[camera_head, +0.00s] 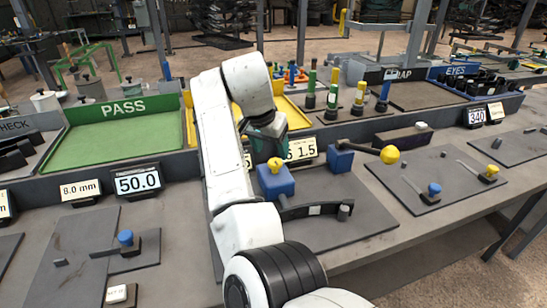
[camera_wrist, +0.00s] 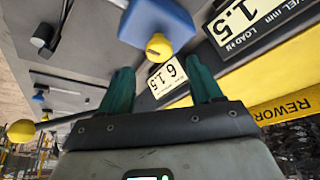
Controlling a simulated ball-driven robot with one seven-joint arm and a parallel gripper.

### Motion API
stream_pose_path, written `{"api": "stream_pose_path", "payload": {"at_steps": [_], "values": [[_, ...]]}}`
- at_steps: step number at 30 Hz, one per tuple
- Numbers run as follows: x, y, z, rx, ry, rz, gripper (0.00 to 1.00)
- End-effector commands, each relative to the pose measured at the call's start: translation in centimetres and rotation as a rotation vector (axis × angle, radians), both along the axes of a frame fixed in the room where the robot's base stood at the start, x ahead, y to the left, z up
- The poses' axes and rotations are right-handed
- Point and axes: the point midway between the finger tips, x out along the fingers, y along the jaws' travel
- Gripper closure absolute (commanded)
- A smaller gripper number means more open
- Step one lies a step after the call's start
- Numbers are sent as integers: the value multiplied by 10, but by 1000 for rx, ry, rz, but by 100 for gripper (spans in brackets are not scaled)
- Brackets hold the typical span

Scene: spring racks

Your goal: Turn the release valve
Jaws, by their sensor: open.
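A blue block (camera_head: 275,180) with a small yellow knob (camera_head: 274,165) stands on a dark plate at the bench's middle. The knob looks like the release valve, but no label confirms it. In the wrist view the blue block (camera_wrist: 162,20) and yellow knob (camera_wrist: 159,46) lie just beyond the fingertips, about midway between them. My gripper (camera_head: 267,148) is above and behind the knob, partly hidden by my arm. Its green fingers (camera_wrist: 160,72) are spread and empty, apart from the knob.
A second blue block (camera_head: 340,158) carries a black lever ending in a yellow ball (camera_head: 390,155), right of the knob. A curved black bar (camera_head: 315,209) lies in front. Display plates (camera_head: 302,150) and a yellow REWORK tray (camera_wrist: 275,107) stand close behind the gripper.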

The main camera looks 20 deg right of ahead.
Motion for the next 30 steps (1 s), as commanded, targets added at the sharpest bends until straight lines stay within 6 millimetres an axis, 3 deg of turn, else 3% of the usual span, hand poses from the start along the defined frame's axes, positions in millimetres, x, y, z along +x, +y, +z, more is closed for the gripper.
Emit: {"api": "stream_pose_path", "payload": {"at_steps": [3, 9, 21, 30], "values": [[5, -6, -20, 0, 3, 0, 36], [12, -12, -42, 0, 0, 0, 36], [14, -15, -49, 1, -1, 0, 36], [14, -14, -49, 1, -1, 0, 62]]}}
